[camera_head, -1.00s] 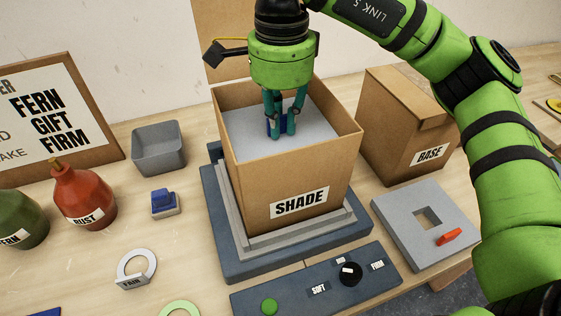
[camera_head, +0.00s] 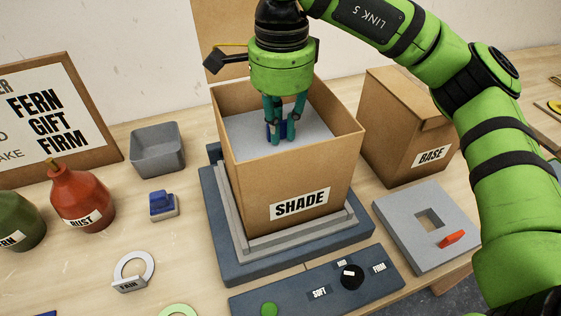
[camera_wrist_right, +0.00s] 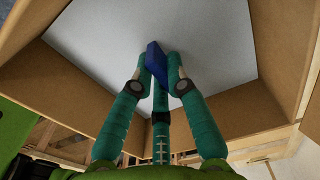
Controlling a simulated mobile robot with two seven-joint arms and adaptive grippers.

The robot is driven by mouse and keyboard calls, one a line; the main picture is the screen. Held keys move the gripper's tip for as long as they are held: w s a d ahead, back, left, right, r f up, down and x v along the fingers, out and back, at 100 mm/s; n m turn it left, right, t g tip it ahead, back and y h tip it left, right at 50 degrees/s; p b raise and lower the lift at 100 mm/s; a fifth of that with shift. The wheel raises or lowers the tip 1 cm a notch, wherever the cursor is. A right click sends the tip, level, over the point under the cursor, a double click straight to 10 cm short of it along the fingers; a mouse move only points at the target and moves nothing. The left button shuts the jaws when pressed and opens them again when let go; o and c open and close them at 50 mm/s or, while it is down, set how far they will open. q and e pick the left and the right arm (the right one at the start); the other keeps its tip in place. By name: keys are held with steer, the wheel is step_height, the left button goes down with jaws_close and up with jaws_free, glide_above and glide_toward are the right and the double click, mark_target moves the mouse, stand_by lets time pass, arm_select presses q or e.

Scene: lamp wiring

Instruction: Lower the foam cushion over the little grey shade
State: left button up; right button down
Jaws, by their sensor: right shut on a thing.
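The foam cushion (camera_head: 250,130) is a flat light-grey slab inside the open cardboard box labelled SHADE (camera_head: 243,185), below its rim. It has a blue tab on top. My right gripper (camera_head: 280,137) reaches down into the box from above, shut on this blue tab (camera_wrist_right: 155,62). In the right wrist view the grey slab (camera_wrist_right: 215,40) spreads between the cardboard walls. The little grey shade is not visible; the slab and box walls hide whatever lies below. My left gripper is not in view.
The box stands on a blue-grey base (camera_head: 225,265) with a control panel (camera_head: 330,285) in front. A box labelled BASE (camera_head: 395,130) and a grey slab with a square hole (camera_head: 405,215) are on the right. A grey bin (camera_head: 158,160) and bottles (camera_head: 80,195) are on the left.

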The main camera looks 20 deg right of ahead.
steer(key=c, duration=0.8)
jaws_free()
steer(key=shift+o, duration=0.2)
steer(key=shift+r, duration=0.1)
steer(key=shift+r+p, duration=3.5)
steer(key=shift+r, duration=0.45)
